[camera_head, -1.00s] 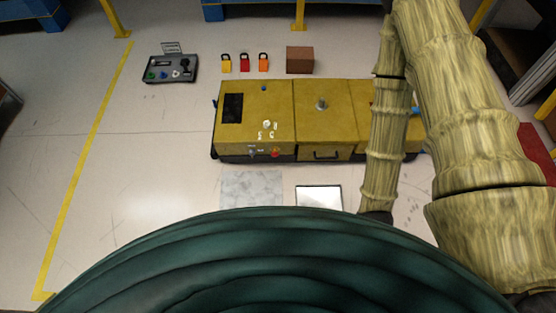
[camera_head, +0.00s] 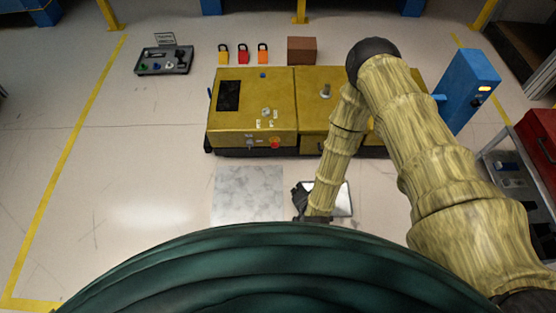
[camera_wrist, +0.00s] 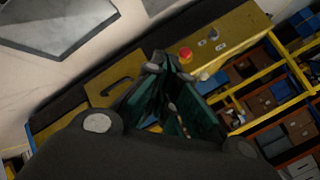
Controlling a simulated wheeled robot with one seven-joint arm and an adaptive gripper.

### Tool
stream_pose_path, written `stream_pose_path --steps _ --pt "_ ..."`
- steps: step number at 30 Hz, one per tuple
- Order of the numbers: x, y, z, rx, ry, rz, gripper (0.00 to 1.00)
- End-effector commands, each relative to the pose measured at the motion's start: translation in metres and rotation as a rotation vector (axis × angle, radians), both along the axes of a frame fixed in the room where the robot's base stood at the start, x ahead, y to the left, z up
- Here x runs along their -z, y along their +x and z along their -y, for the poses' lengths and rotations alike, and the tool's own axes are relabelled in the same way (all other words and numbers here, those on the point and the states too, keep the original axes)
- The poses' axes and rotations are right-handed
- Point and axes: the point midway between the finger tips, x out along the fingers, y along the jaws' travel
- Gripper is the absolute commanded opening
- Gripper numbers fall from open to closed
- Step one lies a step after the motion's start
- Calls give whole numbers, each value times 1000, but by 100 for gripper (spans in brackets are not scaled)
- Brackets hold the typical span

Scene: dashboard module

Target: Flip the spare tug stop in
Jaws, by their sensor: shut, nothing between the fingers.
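The yellow tug (camera_head: 225,120) lies across the middle of the head view. A red stop button (camera_head: 275,143) is low on its near face, with a small grey switch (camera_head: 249,142) to its left. In the wrist view the red button (camera_wrist: 185,54) shows just beyond the fingertips, on the yellow body (camera_wrist: 240,35). My gripper (camera_wrist: 170,75) is shut and empty, with dark green fingers pointing towards the tug. In the head view my gripper (camera_head: 299,198) is a dark shape near the floor in front of the tug, partly hidden by my arm. Contact with the tug is not visible.
A grey mat (camera_head: 247,193) and a white-topped tray (camera_head: 341,199) lie in front of the tug. Behind it are padlocks (camera_head: 243,54), a brown box (camera_head: 301,50) and a control tray (camera_head: 164,62). A blue post (camera_head: 466,90) and grey cart (camera_head: 505,165) stand at right.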

Motion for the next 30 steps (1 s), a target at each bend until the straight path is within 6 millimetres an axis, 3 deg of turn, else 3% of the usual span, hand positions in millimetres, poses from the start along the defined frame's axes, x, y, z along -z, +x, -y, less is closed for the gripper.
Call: stream_pose_path --steps 1,3,13,19,30 --pt "26 12 -9 33 43 44 0" --pt "41 29 -20 83 111 109 0" --pt "98 90 -60 295 450 408 0" --pt "112 107 -71 371 605 537 0" --pt "113 113 -74 401 674 594 0"
